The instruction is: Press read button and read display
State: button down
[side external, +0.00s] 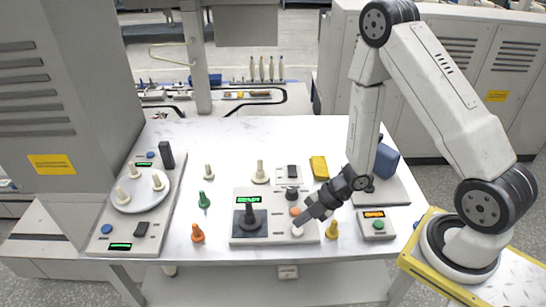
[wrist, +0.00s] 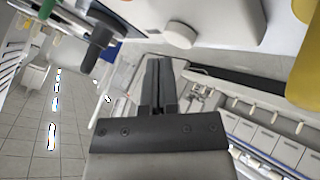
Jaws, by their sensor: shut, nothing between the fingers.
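The central grey control box (side external: 275,238) carries a small green-lit display (side external: 248,200), a black joystick (side external: 249,217), an orange button (side external: 295,211) and a white button (side external: 297,231). The display text is too small to read. My gripper (side external: 301,222) is shut and empty, slanting down with its tips close to the white button in the side view. In the wrist view the shut fingers (wrist: 158,62) lie just below the round white button (wrist: 179,35); contact cannot be told. Which button is the read button is not legible.
A small box (side external: 377,236) with an orange-lit display and green button stands right. A yellow peg (side external: 332,230) stands near my gripper. Orange (side external: 198,234) and green (side external: 204,201) pegs stand left. A panel (side external: 150,243) with a round tray lies far left.

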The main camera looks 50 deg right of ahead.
aim_at(301, 228)
jog(key=shift+f, duration=0.1)
dwell(0.6)
jog(key=shift+f, duration=0.3)
jog(key=shift+f, duration=0.45)
dwell(1.0)
jog(key=shift+r, duration=0.85)
jog(key=shift+r, duration=0.1)
jog(key=shift+r, duration=2.4)
